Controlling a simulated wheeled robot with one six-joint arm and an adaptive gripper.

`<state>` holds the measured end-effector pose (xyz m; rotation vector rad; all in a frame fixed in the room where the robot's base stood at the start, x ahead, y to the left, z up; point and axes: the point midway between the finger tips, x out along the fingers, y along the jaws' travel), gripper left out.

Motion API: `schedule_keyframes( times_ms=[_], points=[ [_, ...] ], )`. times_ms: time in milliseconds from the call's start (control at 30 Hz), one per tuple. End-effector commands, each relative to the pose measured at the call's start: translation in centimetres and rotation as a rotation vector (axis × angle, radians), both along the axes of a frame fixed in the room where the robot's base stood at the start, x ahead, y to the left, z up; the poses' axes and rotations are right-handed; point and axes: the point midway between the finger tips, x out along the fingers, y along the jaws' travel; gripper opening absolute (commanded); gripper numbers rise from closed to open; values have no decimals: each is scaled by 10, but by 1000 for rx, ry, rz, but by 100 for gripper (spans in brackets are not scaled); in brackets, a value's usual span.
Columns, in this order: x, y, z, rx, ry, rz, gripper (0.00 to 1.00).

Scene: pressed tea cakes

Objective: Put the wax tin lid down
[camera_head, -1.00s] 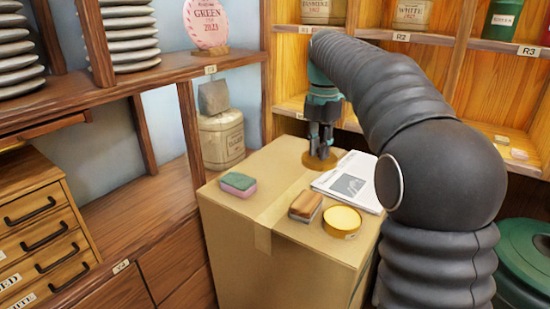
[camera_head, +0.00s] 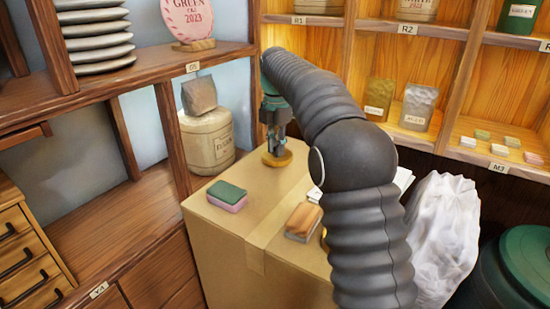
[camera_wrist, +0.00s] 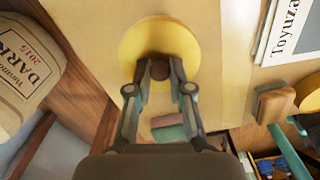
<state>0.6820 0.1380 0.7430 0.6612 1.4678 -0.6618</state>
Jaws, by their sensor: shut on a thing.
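The wax tin lid (camera_head: 284,158) is a round yellow disc with a brown knob (camera_wrist: 160,70). My gripper (camera_head: 275,146) is shut on the knob from above. The lid is level, over the back part of the cardboard box top (camera_head: 262,190); I cannot tell whether it touches the box. In the wrist view the lid (camera_wrist: 160,32) lies between and beyond my fingertips (camera_wrist: 160,76). The yellow tin (camera_wrist: 309,93) is cut off at the right edge of the wrist view; my arm mostly hides it in the head view.
A green and pink sponge (camera_head: 227,195) lies at the box's left. A brown brush-like block (camera_head: 303,221) lies near its front right. A printed paper (camera_wrist: 290,32) lies right of the lid.

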Motion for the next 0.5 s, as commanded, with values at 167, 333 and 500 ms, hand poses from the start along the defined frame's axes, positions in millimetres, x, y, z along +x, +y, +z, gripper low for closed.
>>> schedule_keyframes(
  times_ms=[167,333,500],
  points=[
    [3,3,-8,0,1,0,0],
    [2,3,-30,-1,2,0,0],
    [2,3,-43,1,-1,0,0]
  ],
)
